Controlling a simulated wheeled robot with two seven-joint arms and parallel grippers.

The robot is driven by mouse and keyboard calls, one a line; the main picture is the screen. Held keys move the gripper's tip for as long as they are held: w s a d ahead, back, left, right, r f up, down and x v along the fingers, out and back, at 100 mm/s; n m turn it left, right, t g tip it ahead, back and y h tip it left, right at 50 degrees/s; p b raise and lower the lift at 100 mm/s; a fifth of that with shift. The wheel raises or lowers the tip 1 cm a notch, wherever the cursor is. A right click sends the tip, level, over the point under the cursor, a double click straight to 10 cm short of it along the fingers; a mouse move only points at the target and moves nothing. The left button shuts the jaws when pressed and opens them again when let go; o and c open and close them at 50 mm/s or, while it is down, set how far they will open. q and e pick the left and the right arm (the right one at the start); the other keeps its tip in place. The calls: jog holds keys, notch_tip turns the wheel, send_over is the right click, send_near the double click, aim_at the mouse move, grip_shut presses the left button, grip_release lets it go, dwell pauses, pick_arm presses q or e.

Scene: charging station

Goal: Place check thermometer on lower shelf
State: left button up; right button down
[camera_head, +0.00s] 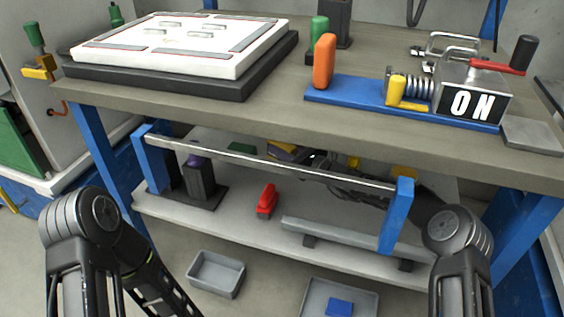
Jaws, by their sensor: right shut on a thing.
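My right arm reaches under the tabletop from the right, and its dark gripper (318,163) is partly hidden behind the front rail. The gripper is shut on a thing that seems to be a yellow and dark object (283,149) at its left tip. This looks like the check thermometer, but the rail and tabletop hide much of it. The object is over the back part of the lower shelf (240,222); I cannot tell whether it touches the shelf. My left arm hangs at the lower left, with its gripper out of view.
The metal rail (270,163) crosses in front of the lower shelf between blue brackets. A red item (267,201), a dark holder (200,182) and a grey bar (350,240) are on that shelf. Grey bins (216,274) are below. The tabletop (280,115) is close overhead.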

pick_arm(q)
notch_tip(320, 180, down, 2)
jog(key=shift+w+b, duration=0.15)
jog(key=shift+b, duration=1)
pick_arm(e)
notch_tip(320, 180, down, 5)
jog(key=shift+r, duration=0.1)
jog(key=shift+f, duration=0.2)
jog(key=c, duration=1)
grip_release()
jog(key=shift+c, duration=0.2)
pick_arm(q)
jog(key=shift+f, duration=0.1)
pick_arm(e)
jog(key=shift+r, duration=0.15)
